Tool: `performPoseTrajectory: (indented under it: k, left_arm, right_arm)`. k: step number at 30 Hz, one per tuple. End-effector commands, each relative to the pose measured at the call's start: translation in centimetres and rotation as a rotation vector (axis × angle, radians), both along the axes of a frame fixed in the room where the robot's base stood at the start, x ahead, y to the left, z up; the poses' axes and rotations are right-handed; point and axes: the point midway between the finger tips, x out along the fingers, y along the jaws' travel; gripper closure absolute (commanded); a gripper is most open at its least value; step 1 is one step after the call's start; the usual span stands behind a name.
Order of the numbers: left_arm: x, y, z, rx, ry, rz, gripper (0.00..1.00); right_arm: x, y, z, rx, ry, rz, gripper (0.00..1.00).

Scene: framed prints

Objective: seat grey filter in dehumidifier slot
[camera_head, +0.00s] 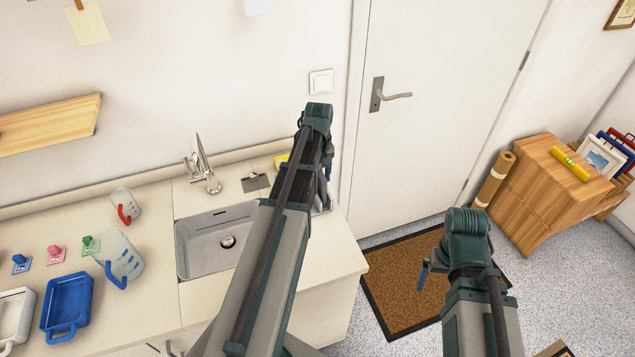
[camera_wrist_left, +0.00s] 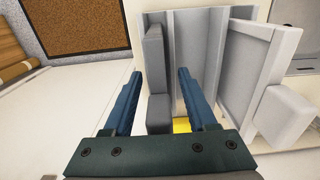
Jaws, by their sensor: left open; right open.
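In the left wrist view, a grey slab with a block-like tab, apparently the grey filter (camera_wrist_left: 154,55), stands upright between the blue fingers of my left gripper (camera_wrist_left: 160,75). The fingers are open, with a gap on the right; contact on the left is unclear. Around and behind it are light grey walls with open channels, apparently the dehumidifier (camera_wrist_left: 207,30). I cannot tell how deep the filter sits. In the head view my left arm hides most of this spot at the counter's right end; the left gripper (camera_head: 327,172) is partly visible. My right gripper (camera_head: 424,273) is open and empty over the doormat.
A pale framed panel (camera_wrist_left: 258,68) with a block stands right of the fingers. A yellow item (camera_wrist_left: 182,125) lies low behind them. The sink (camera_head: 208,250), faucet (camera_head: 205,170), jugs (camera_head: 122,257) and blue tray (camera_head: 68,304) are left of my left arm. The doormat (camera_head: 393,290) lies on the floor.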

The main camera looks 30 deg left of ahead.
Motion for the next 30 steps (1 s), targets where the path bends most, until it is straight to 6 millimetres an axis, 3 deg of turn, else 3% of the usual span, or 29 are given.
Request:
performPoseTrajectory:
  k: [3,12,30]
  left_arm:
    - [0.00,0.01,0.12,0.000,0.000,0.000,0.44]
    - [-0.01,0.02,0.12,0.000,0.000,0.000,0.98]
    - [0.00,0.01,0.80,0.000,0.000,0.000,1.00]
  right_arm:
    - [0.00,0.00,0.12,0.000,0.000,0.000,0.00]
    - [0.00,0.00,0.12,0.000,0.000,0.000,0.00]
    - [0.00,-0.01,0.80,0.000,0.000,0.000,0.00]
